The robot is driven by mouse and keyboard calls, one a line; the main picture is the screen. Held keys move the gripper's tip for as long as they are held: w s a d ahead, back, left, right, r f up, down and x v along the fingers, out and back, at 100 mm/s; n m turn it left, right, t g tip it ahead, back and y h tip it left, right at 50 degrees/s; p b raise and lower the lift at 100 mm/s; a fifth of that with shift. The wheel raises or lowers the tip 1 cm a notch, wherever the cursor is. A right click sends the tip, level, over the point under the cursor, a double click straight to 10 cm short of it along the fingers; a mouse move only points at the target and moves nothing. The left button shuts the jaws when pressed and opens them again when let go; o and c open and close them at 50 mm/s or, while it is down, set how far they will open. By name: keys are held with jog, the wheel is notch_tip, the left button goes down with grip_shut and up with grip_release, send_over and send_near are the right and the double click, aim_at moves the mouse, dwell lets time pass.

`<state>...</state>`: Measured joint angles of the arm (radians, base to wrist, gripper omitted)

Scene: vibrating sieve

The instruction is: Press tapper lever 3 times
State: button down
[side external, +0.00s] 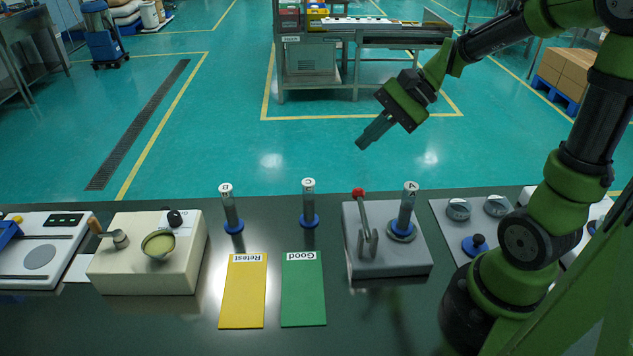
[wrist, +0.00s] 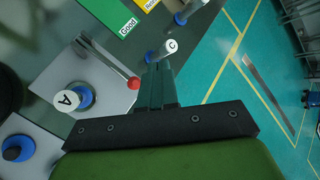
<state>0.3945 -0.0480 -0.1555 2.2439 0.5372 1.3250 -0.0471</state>
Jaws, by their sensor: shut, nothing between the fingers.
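The tapper lever (side external: 365,222) is a grey metal arm with a red ball on top. It stands nearly upright on a grey box (side external: 408,262). In the wrist view the lever (wrist: 108,62) lies left of my fingers, its red ball close beside them in the picture. A clear cylinder marked A (side external: 407,208) stands on the same box, right of the lever, with a blue base. My gripper (side external: 362,146) is shut and empty, in the air above the red ball and apart from it. It also shows shut in the wrist view (wrist: 160,66).
Cylinders C (side external: 309,204) and B (side external: 231,210) stand left of the lever box. Green Good (side external: 303,298) and yellow Retest (side external: 243,298) mats lie in front. A cream box (side external: 145,278) with a bowl stands further left. A plate with round dishes (side external: 445,206) is at right.

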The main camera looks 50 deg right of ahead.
send_near(358, 190)
jog(key=shift+w+a+f, duration=0.4)
jog(key=shift+w+a, duration=0.15)
jog(key=shift+a, duration=0.25)
jog(key=shift+w+a+f, duration=0.45)
jog(key=shift+w+a, duration=0.1)
jog(key=shift+a, duration=0.25)
jog(key=shift+w+a+f, duration=0.4)
jog(key=shift+w+a, duration=0.2)
jog(key=shift+a, duration=0.2)
jog(key=shift+f, duration=0.15)
jog(key=shift+f, duration=0.25)
jog(key=shift+f, duration=1.25)
dwell(1.1)
jog(key=shift+r, duration=0.1)
dwell(0.4)
jog(key=shift+r, duration=1.6)
jog(key=shift+r, duration=2.5)
